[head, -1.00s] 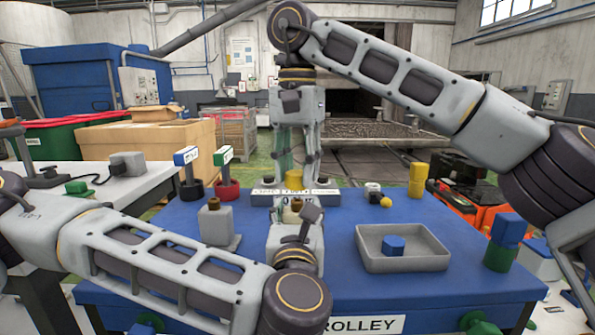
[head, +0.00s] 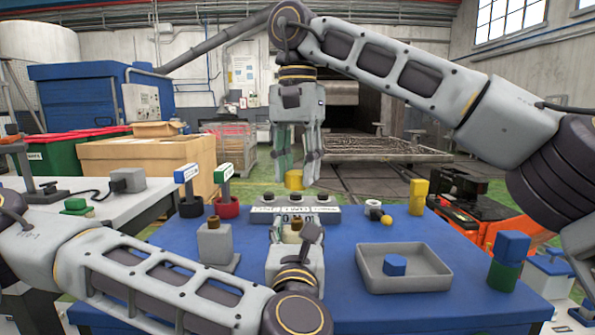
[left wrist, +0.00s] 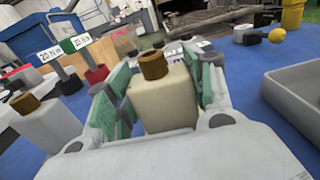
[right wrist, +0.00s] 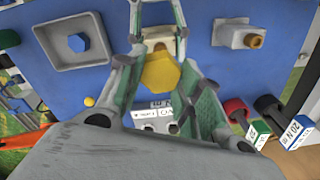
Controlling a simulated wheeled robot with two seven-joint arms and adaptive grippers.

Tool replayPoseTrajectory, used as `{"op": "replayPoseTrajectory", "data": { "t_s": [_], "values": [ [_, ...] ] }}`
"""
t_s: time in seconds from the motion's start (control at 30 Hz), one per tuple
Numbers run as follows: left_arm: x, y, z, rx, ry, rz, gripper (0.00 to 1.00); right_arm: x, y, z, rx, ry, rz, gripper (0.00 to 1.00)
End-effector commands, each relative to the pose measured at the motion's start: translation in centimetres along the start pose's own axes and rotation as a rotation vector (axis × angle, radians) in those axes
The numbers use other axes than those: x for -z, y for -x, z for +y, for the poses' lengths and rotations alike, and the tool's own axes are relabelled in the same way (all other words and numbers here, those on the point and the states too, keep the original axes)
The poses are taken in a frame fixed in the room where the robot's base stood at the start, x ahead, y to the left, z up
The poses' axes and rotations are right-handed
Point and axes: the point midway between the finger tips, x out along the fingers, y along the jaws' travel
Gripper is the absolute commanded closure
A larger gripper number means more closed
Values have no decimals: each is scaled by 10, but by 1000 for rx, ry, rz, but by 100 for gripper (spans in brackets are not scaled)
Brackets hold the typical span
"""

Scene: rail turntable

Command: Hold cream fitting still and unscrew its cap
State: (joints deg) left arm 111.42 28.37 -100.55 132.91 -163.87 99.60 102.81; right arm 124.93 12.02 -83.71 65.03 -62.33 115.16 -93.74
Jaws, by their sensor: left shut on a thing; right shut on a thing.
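The cream fitting (left wrist: 165,105) stands upright between the fingers of my left gripper (left wrist: 160,108), which is shut on it. Its brown threaded stub (left wrist: 153,64) is bare on top. In the head view the fitting (head: 291,236) is mostly hidden by my left gripper (head: 295,252). My right gripper (head: 297,172) points down and is shut on the yellow cap (head: 295,181). The cap is clear of the stub, above it in the head view. In the right wrist view the cap (right wrist: 160,72) sits between the fingertips, partly covering the fitting behind.
A grey fitting (head: 215,242) with a brown stub stands left on the blue trolley. A grey tray (head: 440,284) holding a blue piece (head: 394,264) is right. A labelled grey block (head: 325,217) stands behind. A blue-and-green stack (head: 506,262) and yellow cylinder (head: 417,197) stand right.

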Motion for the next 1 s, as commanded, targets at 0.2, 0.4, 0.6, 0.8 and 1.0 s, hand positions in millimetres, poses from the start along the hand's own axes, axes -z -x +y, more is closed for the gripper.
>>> {"op": "replayPoseTrajectory", "data": {
  "t_s": [0.2, 0.4, 0.6, 0.8, 1.0],
  "values": [
    [0, 0, 0, 0, 0, 0, 90, 0, 0, 0, 0, 0, 0, 94],
    [0, 0, 0, 0, 0, 0, 28, 0, 0, 0, 0, 0, 0, 94],
    [0, 0, 0, 0, 0, 0, 22, 0, 0, 0, 0, 0, 0, 94],
    [0, 0, 0, 0, 0, 0, 22, 0, 0, 0, 0, 0, 0, 94],
    [0, 8, -1, 2, 0, 1, 22, 0, 0, 0, 0, 0, 0, 94]
  ]
}}
